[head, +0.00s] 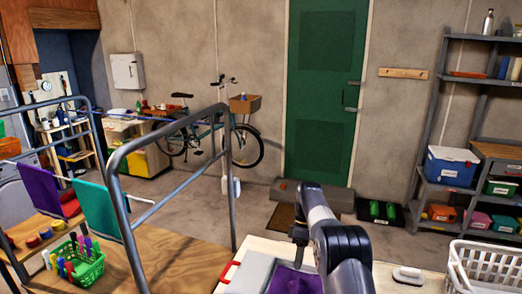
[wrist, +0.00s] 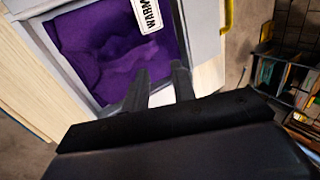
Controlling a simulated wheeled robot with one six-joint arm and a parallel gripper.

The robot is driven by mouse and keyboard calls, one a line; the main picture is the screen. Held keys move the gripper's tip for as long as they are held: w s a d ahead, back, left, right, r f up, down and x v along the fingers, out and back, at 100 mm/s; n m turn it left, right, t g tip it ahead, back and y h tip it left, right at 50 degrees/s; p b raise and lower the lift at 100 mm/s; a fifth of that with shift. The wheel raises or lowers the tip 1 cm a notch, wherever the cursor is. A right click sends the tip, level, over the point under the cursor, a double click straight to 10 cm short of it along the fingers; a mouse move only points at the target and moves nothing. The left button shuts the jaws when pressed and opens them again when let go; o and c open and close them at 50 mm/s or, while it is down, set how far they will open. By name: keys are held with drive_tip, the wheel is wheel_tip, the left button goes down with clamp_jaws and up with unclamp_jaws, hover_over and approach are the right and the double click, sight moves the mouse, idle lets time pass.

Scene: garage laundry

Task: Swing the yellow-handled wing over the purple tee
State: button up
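The purple tee (head: 292,279) lies on a grey folding board (head: 252,272) at the bottom of the head view, partly behind my arm. In the wrist view the tee (wrist: 110,48) looks rumpled and lies flat, with a white label reading "WARM" (wrist: 148,14) at its top. A yellow handle (wrist: 227,16) shows at the outer edge of a grey wing (wrist: 205,22), to the right of the tee. My gripper (wrist: 159,70) is open, its two fingers apart with nothing between them, near the tee's lower right edge. The head view does not show my fingertips.
A red handle (head: 229,271) is at the board's left edge. A white basket (head: 484,268) stands at right on the pale table, near a white iron-like object (head: 408,275). A grey metal rail (head: 135,150) and a green basket of markers (head: 80,264) are at left.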

drive_tip(key=shift+p+x, duration=0.4)
drive_tip(key=shift+x, duration=1.4)
